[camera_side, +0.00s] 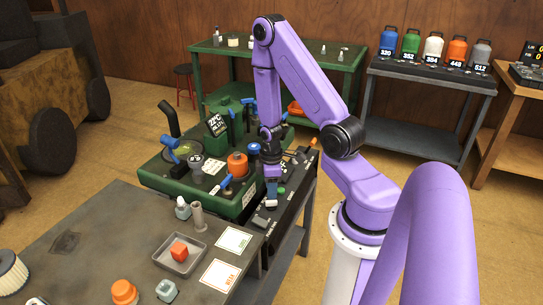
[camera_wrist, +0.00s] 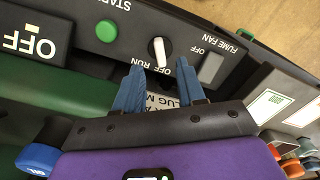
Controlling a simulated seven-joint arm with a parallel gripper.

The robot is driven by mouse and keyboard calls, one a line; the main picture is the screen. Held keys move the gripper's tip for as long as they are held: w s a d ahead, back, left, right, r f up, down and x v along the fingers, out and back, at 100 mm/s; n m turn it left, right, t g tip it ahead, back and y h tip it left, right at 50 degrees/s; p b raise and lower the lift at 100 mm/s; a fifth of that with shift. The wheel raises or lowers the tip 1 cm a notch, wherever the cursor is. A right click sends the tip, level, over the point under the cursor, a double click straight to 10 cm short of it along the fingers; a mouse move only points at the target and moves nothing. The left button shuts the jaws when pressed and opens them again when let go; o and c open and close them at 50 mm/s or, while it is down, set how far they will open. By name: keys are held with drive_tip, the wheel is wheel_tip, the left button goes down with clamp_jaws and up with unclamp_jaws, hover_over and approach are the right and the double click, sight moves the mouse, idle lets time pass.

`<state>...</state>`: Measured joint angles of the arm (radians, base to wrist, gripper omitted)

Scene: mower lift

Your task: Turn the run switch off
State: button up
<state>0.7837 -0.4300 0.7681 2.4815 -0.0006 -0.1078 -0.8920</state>
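The run switch (camera_wrist: 158,50) is a white lever-like knob on a round dark base, set in a black panel (camera_wrist: 128,55). Upside-down OFF and RUN lettering lies just below it in the wrist view.
A green start button (camera_wrist: 106,31) is left of the switch and a grey fume fan rocker (camera_wrist: 210,68) is right of it. The green mower deck (camera_side: 160,180) with an orange part (camera_side: 237,165) stands beside the panel. A grey table (camera_side: 110,235) holds a tray (camera_side: 165,258).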

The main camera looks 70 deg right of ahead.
sight(271, 201)
wheel_tip(271, 201, up, 13)
drive_tip(key=shift+f, duration=0.15)
idle(0.6)
drive_tip(key=s+a+r+n, duration=0.1)
drive_tip(key=a+r+n, duration=0.15)
drive_tip(key=a, duration=0.45)
drive_tip(key=s+a+r+n, duration=0.1)
drive_tip(key=a+r, duration=0.2)
drive_tip(key=a, duration=0.4)
drive_tip(key=s+a+r+n, duration=0.3)
drive_tip(key=s+a, duration=0.5)
drive_tip(key=s, duration=0.3)
drive_tip(key=shift+s+a+r, duration=0.15)
drive_tip(key=shift+s+r, duration=0.2)
drive_tip(key=shift+r, duration=0.5)
